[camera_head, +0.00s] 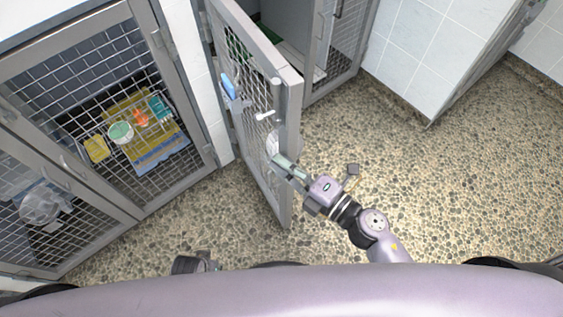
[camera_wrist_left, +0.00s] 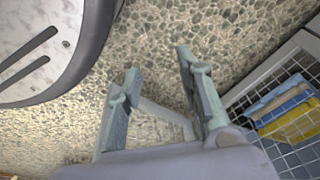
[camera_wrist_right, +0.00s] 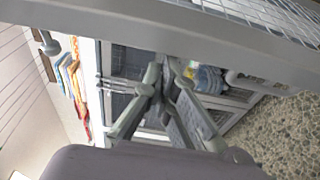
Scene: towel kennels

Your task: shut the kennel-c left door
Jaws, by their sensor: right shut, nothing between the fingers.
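A grey-framed mesh door (camera_head: 292,130) stands swung wide open from the middle kennel (camera_head: 318,40), its free edge toward me. I see no label naming the kennel. My right gripper (camera_head: 276,160) is shut and empty, close against the door's frame low near its free edge; I cannot tell if it touches. In the right wrist view the shut fingertips (camera_wrist_right: 166,72) lie just below a grey frame bar (camera_wrist_right: 200,32). My left gripper (camera_wrist_left: 160,82) is open and empty above the floor in the left wrist view.
A kennel with shut mesh doors (camera_head: 110,110) stands at the left, holding a yellow and blue towel (camera_head: 150,145) and bowls. A blue item (camera_head: 229,87) hangs on the open door. A white tiled wall (camera_head: 425,45) is at the right. The pebbled floor (camera_head: 470,180) at right is clear.

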